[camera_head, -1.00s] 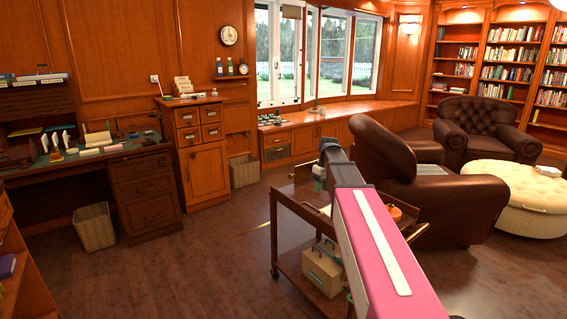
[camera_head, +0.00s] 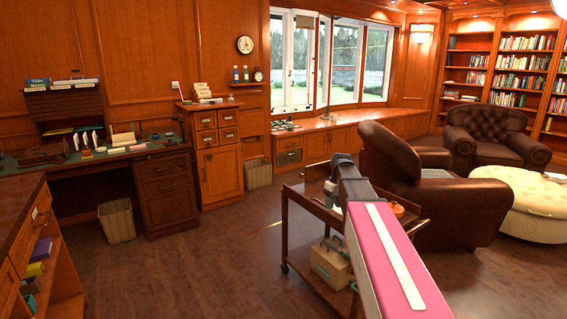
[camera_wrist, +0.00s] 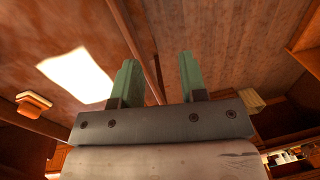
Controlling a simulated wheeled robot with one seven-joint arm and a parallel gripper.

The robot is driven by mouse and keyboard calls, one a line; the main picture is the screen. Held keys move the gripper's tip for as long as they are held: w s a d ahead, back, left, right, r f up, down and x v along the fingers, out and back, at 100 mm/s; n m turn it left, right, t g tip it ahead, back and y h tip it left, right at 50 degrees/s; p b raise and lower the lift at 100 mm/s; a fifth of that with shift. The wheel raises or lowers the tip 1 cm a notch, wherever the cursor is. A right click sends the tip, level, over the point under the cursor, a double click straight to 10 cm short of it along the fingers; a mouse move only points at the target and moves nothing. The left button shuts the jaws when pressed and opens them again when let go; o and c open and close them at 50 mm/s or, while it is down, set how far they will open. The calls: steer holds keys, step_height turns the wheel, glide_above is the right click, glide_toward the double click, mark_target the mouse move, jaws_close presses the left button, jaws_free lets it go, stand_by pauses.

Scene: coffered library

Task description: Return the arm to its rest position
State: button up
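My arm reaches forward from the bottom right of the head view, with a pink link and a dark end over the serving cart (camera_head: 306,203). My gripper (camera_wrist: 158,78) shows in the wrist view with its two green fingers well apart. Nothing is held between them. Beyond the fingers, the wrist view shows the cart's reddish top, a bright white sheet (camera_wrist: 76,76), an orange object (camera_wrist: 35,102) and the wooden floor. In the head view the fingers themselves cannot be made out, and my arm hides part of the cart.
A brown leather armchair (camera_head: 400,190) stands right of the cart, with a cream ottoman (camera_head: 530,201) beyond. A box (camera_head: 330,262) sits on the cart's lower shelf. A wooden cabinet (camera_head: 22,225) is close at left. The floor (camera_head: 215,265) between cabinet and cart is clear.

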steer(key=s+a+f+m+h, duration=0.1)
steer(key=s+f+m, duration=0.5)
steer(key=s+f, duration=1.3)
steer(key=s, duration=0.3)
steer(key=shift+a+t, duration=0.35)
steer(key=shift+t, duration=0.05)
stand_by(0.6)
